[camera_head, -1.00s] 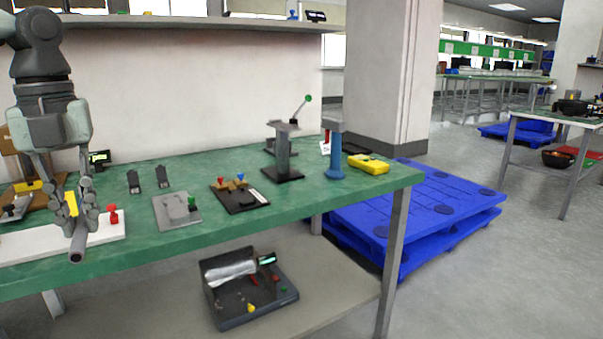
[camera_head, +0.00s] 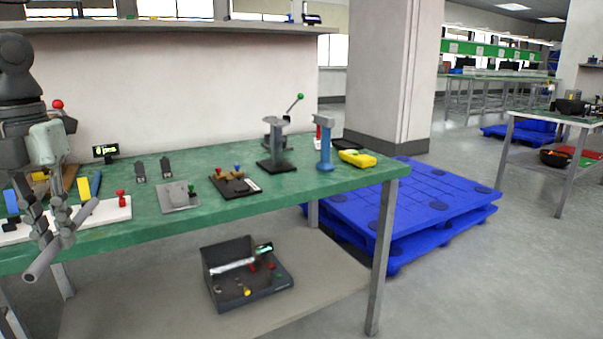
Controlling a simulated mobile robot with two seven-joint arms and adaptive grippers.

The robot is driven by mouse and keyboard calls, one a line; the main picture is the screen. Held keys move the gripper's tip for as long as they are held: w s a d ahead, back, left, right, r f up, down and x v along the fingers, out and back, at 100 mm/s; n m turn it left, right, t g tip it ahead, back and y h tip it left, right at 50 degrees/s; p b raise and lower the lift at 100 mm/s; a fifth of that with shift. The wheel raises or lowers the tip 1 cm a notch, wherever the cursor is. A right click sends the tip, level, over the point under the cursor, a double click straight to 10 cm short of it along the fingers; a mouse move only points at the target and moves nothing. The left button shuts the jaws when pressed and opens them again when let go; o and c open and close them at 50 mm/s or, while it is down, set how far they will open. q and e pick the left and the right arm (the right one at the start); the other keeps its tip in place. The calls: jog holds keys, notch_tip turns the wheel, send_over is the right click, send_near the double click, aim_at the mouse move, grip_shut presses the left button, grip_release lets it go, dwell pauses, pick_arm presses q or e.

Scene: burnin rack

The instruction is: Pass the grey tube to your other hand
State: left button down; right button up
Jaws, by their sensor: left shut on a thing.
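The grey tube (camera_head: 43,261) is at the lower left of the head view, held in front of the green table's front edge. It is tilted, with its near end pointing down and to the left. My left gripper (camera_head: 58,234) is shut on the tube, and its fingers hide part of it. My right gripper is not in view.
The green table (camera_head: 300,196) carries a white board with a red knob (camera_head: 121,198), a grey plate (camera_head: 178,197), a black fixture (camera_head: 234,184), a grey press (camera_head: 277,145), a blue stand (camera_head: 324,145) and a yellow device (camera_head: 357,158). A dark bin (camera_head: 247,272) sits on the lower shelf.

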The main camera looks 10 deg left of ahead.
pick_arm(q)
notch_tip(320, 180, down, 14)
jog(key=d+m+p, duration=0.1)
jog(key=d+m, duration=0.1)
jog(key=m, duration=1.4)
jog(key=w+d+f+m+p, duration=0.1)
jog(key=w+d+m, duration=0.2)
jog(key=d+m, duration=0.8)
jog(key=w+d+f+m+p, duration=0.1)
jog(key=w+d+m, duration=0.3)
jog(key=d+m, duration=0.7)
jog(key=m, duration=0.2)
jog(key=shift+w+d+f+m, duration=0.2)
jog(key=shift+f+m, duration=0.2)
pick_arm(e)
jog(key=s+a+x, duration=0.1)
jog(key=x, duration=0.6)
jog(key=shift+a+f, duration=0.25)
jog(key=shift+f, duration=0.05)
